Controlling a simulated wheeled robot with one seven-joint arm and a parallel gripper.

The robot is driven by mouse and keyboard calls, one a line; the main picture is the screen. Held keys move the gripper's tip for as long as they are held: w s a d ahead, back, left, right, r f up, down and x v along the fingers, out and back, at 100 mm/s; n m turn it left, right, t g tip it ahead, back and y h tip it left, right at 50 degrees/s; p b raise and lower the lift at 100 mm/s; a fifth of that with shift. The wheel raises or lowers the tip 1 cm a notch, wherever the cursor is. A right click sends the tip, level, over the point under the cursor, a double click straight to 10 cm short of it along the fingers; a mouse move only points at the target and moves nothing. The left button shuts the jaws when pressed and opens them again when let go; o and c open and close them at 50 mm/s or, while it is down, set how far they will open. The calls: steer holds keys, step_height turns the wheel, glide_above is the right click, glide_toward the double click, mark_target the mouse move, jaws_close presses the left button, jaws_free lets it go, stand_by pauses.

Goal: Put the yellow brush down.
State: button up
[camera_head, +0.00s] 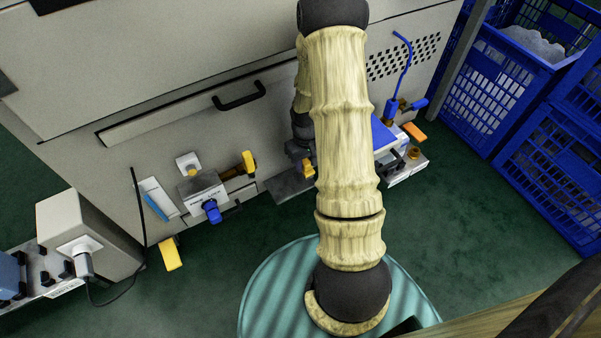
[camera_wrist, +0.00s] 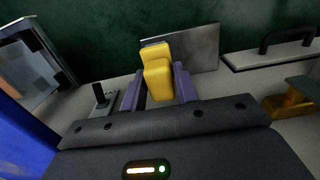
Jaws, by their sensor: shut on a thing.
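The yellow brush (camera_wrist: 157,75) is between the two fingers of my gripper (camera_wrist: 160,84) in the wrist view. My gripper is shut on it, and the brush's yellow body sticks out past the fingertips. A flat grey plate (camera_wrist: 198,48) lies beyond the brush; I cannot tell whether the brush touches it.
The grey machine (camera_head: 60,70) has a black handle (camera_head: 239,96). A fixture with a blue knob (camera_head: 212,211) and a yellow-handled part (camera_head: 248,163) stand left of my arm. A fixture with a blue hose (camera_head: 405,65) stands right. Blue crates (camera_head: 490,90) fill the right side. Green floor (camera_head: 450,230) is open.

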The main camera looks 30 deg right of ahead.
steer(key=shift+w+f+b, duration=0.25)
steer(key=shift+w+b, duration=0.05)
steer(key=shift+w, duration=0.8)
step_height(320, 180, down, 2)
steer(key=shift+s+d+f+b, duration=0.1)
steer(key=shift+f+b, duration=0.05)
steer(key=shift+b, duration=0.8)
steer(key=shift+f, duration=0.15)
step_height(320, 180, down, 4)
steer(key=b, duration=0.3)
steer(key=shift+b, duration=0.3)
steer(key=shift+w+f+b, duration=0.1)
steer(key=shift+w+b, duration=0.1)
steer(key=shift+b, duration=0.1)
